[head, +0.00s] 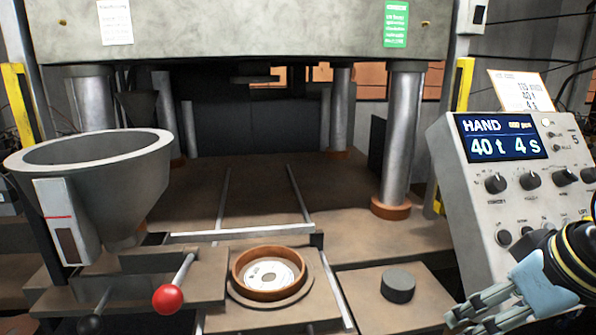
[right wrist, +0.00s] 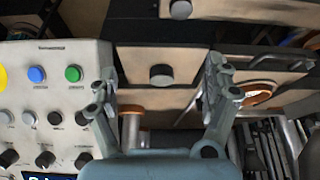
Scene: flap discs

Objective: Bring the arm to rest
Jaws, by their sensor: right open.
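My right gripper (head: 482,308) is at the lower right of the head view, in front of the control panel (head: 520,190). In the right wrist view my right gripper (right wrist: 160,90) has its two fingers spread wide apart with nothing between them. Beyond the fingers, a dark grey cylinder (head: 398,286) stands on a brown plate, apart from the gripper; it also shows in the right wrist view (right wrist: 161,75). My left gripper is in neither view.
A round orange-rimmed mould (head: 268,272) with a white disc inside sits front centre. A grey hopper (head: 95,175) stands left, near a red-knobbed lever (head: 168,298). Steel columns (head: 403,135) flank the press bed. The panel's buttons (right wrist: 55,120) lie close left of the right gripper.

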